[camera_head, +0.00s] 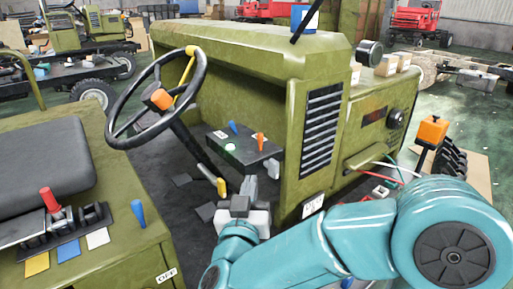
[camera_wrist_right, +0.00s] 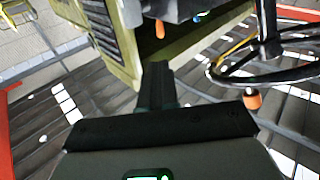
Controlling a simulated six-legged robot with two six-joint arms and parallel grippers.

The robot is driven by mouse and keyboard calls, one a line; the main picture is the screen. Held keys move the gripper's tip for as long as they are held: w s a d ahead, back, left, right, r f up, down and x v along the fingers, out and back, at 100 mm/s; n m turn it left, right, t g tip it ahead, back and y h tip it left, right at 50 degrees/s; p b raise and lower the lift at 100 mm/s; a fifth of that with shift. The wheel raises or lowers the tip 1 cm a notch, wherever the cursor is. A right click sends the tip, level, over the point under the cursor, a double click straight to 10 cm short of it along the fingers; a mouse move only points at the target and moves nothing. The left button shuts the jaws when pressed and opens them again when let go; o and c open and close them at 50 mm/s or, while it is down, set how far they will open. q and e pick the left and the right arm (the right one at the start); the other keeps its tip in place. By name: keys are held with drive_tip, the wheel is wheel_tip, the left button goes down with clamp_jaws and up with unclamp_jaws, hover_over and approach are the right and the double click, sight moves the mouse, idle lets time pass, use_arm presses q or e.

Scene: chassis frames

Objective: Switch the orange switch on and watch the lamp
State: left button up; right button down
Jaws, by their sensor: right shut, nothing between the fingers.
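The orange switch (camera_head: 260,141) stands up from a dark panel (camera_head: 215,137) beside the green hood in the head view. A blue switch (camera_head: 232,127) stands on the same panel. A small round whitish-green piece (camera_head: 230,147) on the panel may be the lamp; I cannot tell whether it is lit. My right gripper (camera_head: 248,187) is shut and empty, below and in front of the panel, apart from the orange switch. In the right wrist view its fingers (camera_wrist_right: 157,85) are together, and an orange lever (camera_wrist_right: 160,29) shows beyond them. My left gripper is not in view.
The steering wheel (camera_head: 157,98) with an orange knob is left of the panel. The green hood with its black grille (camera_head: 321,130) rises close to the right of my gripper. A seat (camera_head: 45,165) and a console with levers (camera_head: 60,235) are at the left.

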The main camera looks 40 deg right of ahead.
sight(260, 139)
drive_tip(key=p+x, duration=0.3)
drive_tip(key=x, duration=1)
drive_tip(key=shift+w+d, duration=0.4)
drive_tip(key=shift+d, duration=0.05)
drive_tip(key=shift+p, duration=0.3)
